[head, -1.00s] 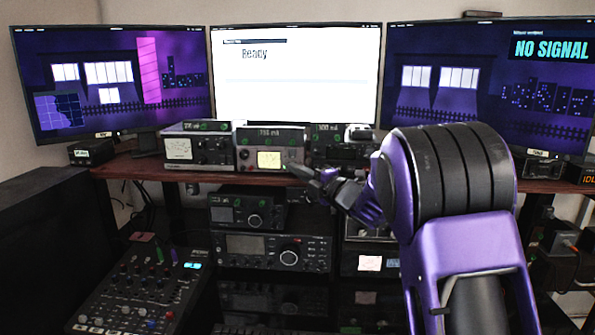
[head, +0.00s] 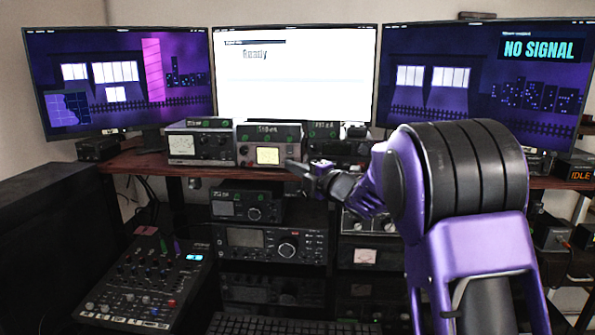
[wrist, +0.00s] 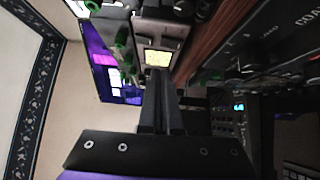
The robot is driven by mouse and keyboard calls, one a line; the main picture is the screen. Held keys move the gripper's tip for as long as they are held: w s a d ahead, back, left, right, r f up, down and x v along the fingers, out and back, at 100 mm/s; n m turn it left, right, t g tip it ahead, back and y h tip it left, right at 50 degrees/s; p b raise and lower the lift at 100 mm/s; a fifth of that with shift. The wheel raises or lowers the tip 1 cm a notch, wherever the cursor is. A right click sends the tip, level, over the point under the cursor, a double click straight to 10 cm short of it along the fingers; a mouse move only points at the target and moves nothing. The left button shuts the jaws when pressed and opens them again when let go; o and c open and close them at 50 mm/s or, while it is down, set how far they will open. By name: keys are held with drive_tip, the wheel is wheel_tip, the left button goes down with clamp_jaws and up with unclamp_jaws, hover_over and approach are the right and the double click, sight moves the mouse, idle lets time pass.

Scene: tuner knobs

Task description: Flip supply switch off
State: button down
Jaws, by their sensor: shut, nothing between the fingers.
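The supply switch itself is too small or hidden to make out in either view. A grey meter unit (head: 246,158) with a lit yellow panel (head: 268,156) stands in the middle of the shelf, under the white "Ready" screen. My gripper (head: 291,166) is shut and empty, its tips in front of this unit's lower right side. In the wrist view my gripper (wrist: 161,80) points at the lit yellow panel (wrist: 158,58), with its tips just below it in the picture. I cannot tell whether the tips touch the unit.
Another meter unit (head: 182,147) stands to the left, and a dark unit (head: 345,150) to the right, partly behind my arm. Three monitors stand behind. Radios (head: 262,242) fill the rack below the wooden shelf (head: 140,164). A mixer (head: 150,285) lies at lower left.

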drive_tip(key=v, duration=1)
drive_tip(key=shift+s+r, duration=0.25)
drive_tip(key=shift+r, duration=0.1)
